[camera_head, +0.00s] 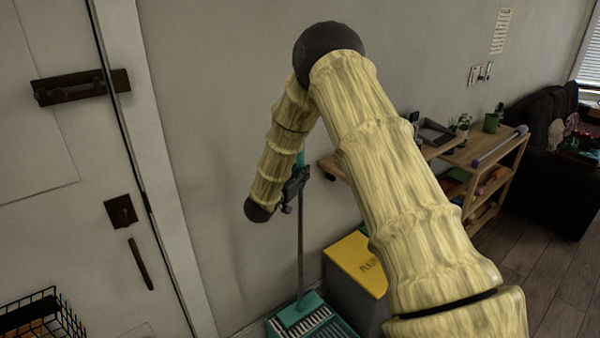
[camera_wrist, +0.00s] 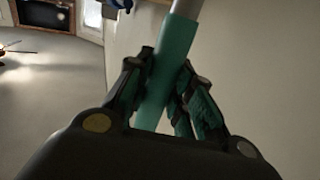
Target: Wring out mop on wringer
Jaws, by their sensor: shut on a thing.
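The mop (camera_head: 300,245) stands roughly upright in the head view, with a grey pole and a teal upper grip. Its teal head (camera_head: 299,309) is at the ribbed wringer (camera_head: 318,326) at the bottom edge; I cannot tell whether they touch. My gripper (camera_head: 297,186) is at the upper part of the pole, partly hidden behind my arm. In the wrist view, my gripper (camera_wrist: 160,95) has its two fingers closed around the mop's teal grip (camera_wrist: 171,70). The mop's underside and the lower part of the wringer are out of sight.
A grey bin with a yellow lid (camera_head: 360,262) stands right of the mop. A wooden shelf (camera_head: 478,155) is farther right, near a dark sofa (camera_head: 548,160). A door (camera_head: 60,190) and a black wire basket (camera_head: 42,318) are left. Open floor (camera_head: 520,250) lies at right.

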